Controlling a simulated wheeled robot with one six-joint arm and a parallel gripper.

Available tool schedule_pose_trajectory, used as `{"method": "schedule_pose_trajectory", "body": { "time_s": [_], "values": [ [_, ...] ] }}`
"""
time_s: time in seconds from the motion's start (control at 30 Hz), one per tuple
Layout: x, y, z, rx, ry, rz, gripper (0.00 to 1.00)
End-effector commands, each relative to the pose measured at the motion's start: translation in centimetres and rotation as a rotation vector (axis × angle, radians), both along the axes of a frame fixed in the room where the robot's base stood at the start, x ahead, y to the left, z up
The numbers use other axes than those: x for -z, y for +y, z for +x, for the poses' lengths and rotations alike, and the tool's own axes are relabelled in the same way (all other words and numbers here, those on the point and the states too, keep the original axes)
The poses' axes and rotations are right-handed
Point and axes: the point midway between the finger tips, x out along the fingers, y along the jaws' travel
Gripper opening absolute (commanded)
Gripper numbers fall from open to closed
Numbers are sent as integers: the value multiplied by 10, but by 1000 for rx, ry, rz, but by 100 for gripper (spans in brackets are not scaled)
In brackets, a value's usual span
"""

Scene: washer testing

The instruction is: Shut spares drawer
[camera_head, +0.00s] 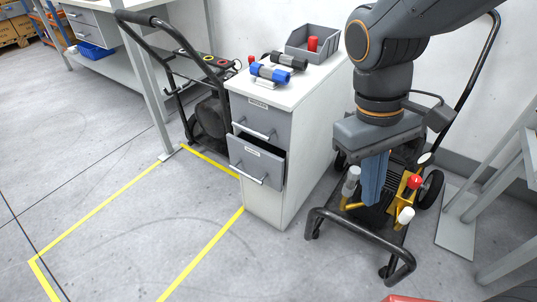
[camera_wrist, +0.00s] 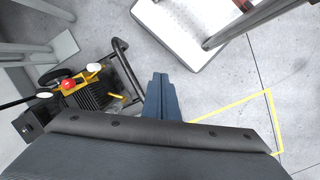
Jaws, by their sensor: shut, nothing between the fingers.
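A white cabinet (camera_head: 312,110) stands mid-view with two grey drawers, whose labels are too small to read. The lower drawer (camera_head: 256,160) is pulled partly out, with a dark gap along its top and a bar handle (camera_head: 249,174) on its front. The upper drawer (camera_head: 262,121) looks flush with the cabinet. I cannot tell by label which is the spares drawer. My gripper (camera_head: 374,198) points down to the right of the cabinet, apart from it, shut and empty. Its blue-grey fingers show together in the wrist view (camera_wrist: 160,82).
A black-framed cart (camera_head: 365,232) with yellow, red and white parts stands below my gripper. A grey bin (camera_head: 312,45) and a blue cylinder (camera_head: 270,73) sit on the cabinet top. Yellow floor lines (camera_head: 105,207) mark open floor in front. Another black-framed machine (camera_head: 208,118) stands left.

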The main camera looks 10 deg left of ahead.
Motion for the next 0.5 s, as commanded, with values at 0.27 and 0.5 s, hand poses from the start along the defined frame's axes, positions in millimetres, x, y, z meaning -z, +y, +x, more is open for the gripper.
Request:
{"method": "schedule_pose_trajectory", "body": {
  "time_s": [0.27,0.5],
  "values": [
    [95,29,44,-674,177,-469,0],
    [155,105,96,-1185,185,-936,0]
  ]
}}
